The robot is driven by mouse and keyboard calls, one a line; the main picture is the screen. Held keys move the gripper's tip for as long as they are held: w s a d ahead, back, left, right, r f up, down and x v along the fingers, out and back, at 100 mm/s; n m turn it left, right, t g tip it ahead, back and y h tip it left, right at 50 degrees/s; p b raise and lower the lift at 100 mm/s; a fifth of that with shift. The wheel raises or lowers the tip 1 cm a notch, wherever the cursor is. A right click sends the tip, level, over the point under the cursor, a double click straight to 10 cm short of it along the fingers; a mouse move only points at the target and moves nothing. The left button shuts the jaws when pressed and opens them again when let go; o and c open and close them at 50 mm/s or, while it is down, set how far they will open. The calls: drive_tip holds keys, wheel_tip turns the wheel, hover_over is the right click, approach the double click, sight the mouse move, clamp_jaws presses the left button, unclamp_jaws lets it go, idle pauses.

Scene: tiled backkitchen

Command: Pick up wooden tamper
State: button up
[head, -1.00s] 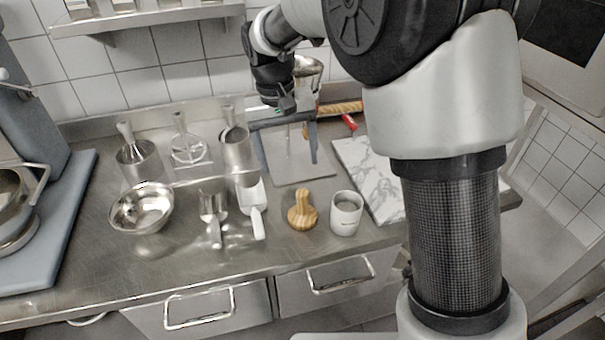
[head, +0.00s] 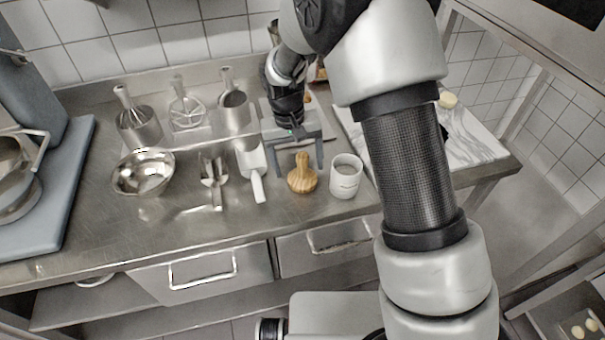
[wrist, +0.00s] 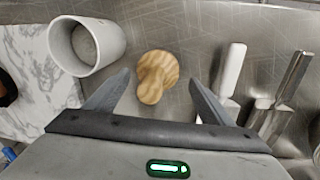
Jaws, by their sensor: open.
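The wooden tamper (head: 302,175) stands upright on the steel counter, its striped round base down and its knob up. It also shows in the wrist view (wrist: 157,74), just beyond the fingertips and between their lines. My gripper (head: 296,170) is open and empty, with its two grey fingers spread just behind and above the tamper in the head view. In the wrist view my gripper (wrist: 155,80) has one finger on each side of the tamper's knob, with gaps on both sides. I cannot tell the exact height left.
A white cup (head: 345,176) stands close to the right of the tamper. A white-handled scoop (head: 252,168) and metal scoops (head: 213,180) lie to its left, beside a steel bowl (head: 143,172). A marble board (head: 475,143) lies to the right. The counter in front is clear.

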sight(302, 180)
drive_tip(key=shift+d+f, duration=0.15)
drive_tip(key=shift+f, duration=1.1)
drive_tip(key=c, duration=1.4)
